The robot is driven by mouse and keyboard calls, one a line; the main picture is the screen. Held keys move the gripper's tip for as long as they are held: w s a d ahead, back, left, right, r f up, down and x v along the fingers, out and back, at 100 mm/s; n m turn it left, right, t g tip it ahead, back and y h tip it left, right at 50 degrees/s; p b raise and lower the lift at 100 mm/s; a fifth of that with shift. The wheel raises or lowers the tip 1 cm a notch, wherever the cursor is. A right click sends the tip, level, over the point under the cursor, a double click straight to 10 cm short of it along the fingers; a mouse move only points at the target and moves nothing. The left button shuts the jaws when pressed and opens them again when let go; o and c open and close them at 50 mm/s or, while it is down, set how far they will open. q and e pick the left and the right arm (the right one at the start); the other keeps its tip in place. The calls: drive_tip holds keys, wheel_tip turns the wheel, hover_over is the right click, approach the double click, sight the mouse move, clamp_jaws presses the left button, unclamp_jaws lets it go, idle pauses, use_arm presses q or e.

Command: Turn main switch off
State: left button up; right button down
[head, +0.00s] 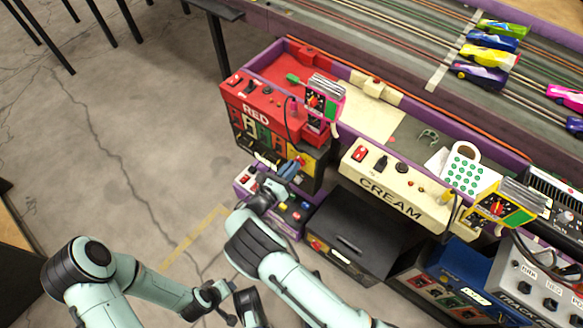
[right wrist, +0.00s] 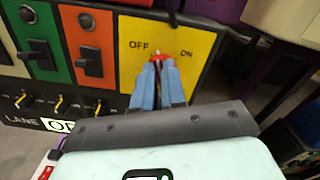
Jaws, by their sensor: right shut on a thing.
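The main switch (right wrist: 156,57) is a small lever with a red tip on a yellow panel (right wrist: 195,35) marked OFF at left and ON at right. In the right wrist view its tip shows between the two words, just beyond my blue fingertips. My right gripper (right wrist: 158,72) is shut on the switch, and the fingers hide most of the lever. In the head view my right gripper (head: 289,170) is against the front of the red station's panel (head: 304,163). My left gripper (head: 215,298) hangs low over the floor, away from the panel; its jaws are unclear.
A red control box (head: 262,108) tops the switch panel. A purple-sided box with buttons (head: 290,216) stands below my right gripper. A black case (head: 350,235) and a cream console (head: 398,187) are to the right. Bare floor (head: 110,140) lies left.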

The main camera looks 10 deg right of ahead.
drive_tip(key=n, duration=0.4)
drive_tip(key=shift+w+a+f+n, duration=0.1)
drive_tip(key=shift+a+f+n, duration=0.1)
drive_tip(key=shift+n, duration=0.1)
idle(0.5)
drive_tip(key=c, duration=1.2)
unclamp_jaws()
use_arm(q)
drive_tip(key=shift+s+d+r+g+p, duration=0.15)
drive_tip(key=shift+s+d+r+p, duration=0.15)
drive_tip(key=shift+s, duration=0.25)
drive_tip(key=shift+s+d+r+g+p, duration=0.2)
drive_tip(key=shift+s+r+p, duration=0.1)
drive_tip(key=shift+s+r, duration=0.15)
use_arm(e)
drive_tip(key=v, duration=1.3)
drive_tip(key=shift+a, duration=0.1)
